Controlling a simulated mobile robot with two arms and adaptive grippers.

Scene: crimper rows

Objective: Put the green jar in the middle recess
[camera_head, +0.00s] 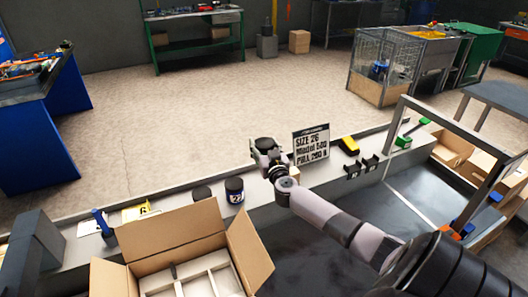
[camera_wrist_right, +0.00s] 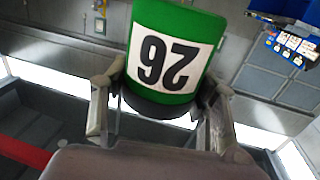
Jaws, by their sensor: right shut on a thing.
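The green jar (camera_wrist_right: 178,45) has a white label reading 26, upside down in the right wrist view. My right gripper (camera_wrist_right: 160,100) is shut on it, one finger on each side. In the head view the right gripper (camera_head: 268,160) holds the jar high over the bench ledge; its dark lid (camera_head: 264,143) and a sliver of green show. An open cardboard box (camera_head: 175,245) stands at the front, with white dividers (camera_head: 205,283) forming recesses inside. The front of the box is cut off by the frame, so not all recesses show. My left gripper is not in view.
The box flaps stand outward.

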